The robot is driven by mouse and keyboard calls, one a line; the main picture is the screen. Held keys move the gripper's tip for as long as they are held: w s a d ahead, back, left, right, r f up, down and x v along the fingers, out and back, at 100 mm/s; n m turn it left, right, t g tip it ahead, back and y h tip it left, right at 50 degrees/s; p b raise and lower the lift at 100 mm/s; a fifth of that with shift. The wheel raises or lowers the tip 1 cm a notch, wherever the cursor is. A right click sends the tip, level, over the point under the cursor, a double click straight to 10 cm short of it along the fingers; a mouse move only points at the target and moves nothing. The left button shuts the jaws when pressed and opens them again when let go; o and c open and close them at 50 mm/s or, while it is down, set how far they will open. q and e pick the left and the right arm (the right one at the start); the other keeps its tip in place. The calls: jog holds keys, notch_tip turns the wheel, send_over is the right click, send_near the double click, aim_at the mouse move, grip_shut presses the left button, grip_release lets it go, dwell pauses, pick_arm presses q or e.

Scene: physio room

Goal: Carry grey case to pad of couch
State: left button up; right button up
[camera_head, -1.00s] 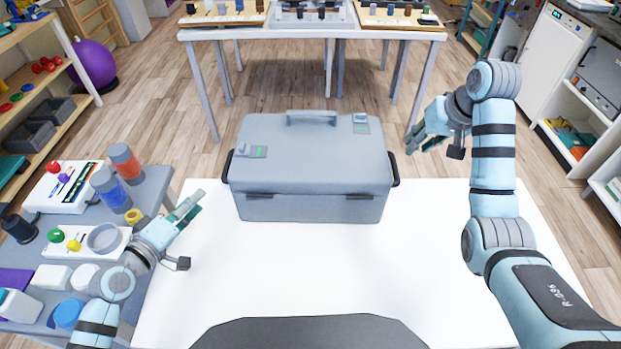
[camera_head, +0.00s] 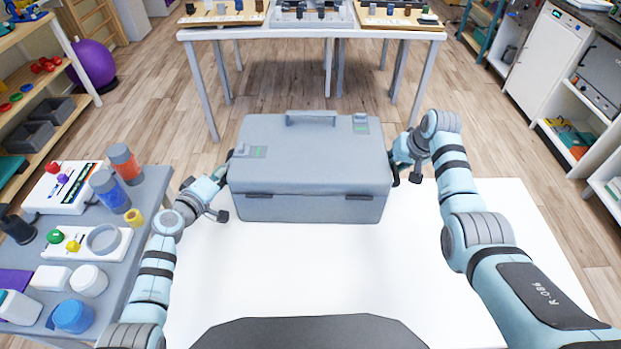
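The grey case (camera_head: 310,165) sits upright and closed on the white surface (camera_head: 300,270), with a carry handle on its far side and two latches on the lid. My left gripper (camera_head: 226,174) is at the case's left end, by its side handle. My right gripper (camera_head: 396,165) is at the right end, by the other side handle. The fingers and both side handles are mostly hidden, so I cannot tell whether either gripper has closed on a handle. I cannot make out a couch pad in this view.
A grey side table (camera_head: 150,195) with bottles, tubs and boxes stands close on the left, near my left arm. A long table (camera_head: 310,33) with trays stands behind the case, across open wooden floor. Shelves line both sides.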

jog(key=shift+c, duration=0.3)
pick_arm(q)
jog(key=c, duration=0.6)
pick_arm(e)
grip_shut()
pick_arm(q)
grip_shut()
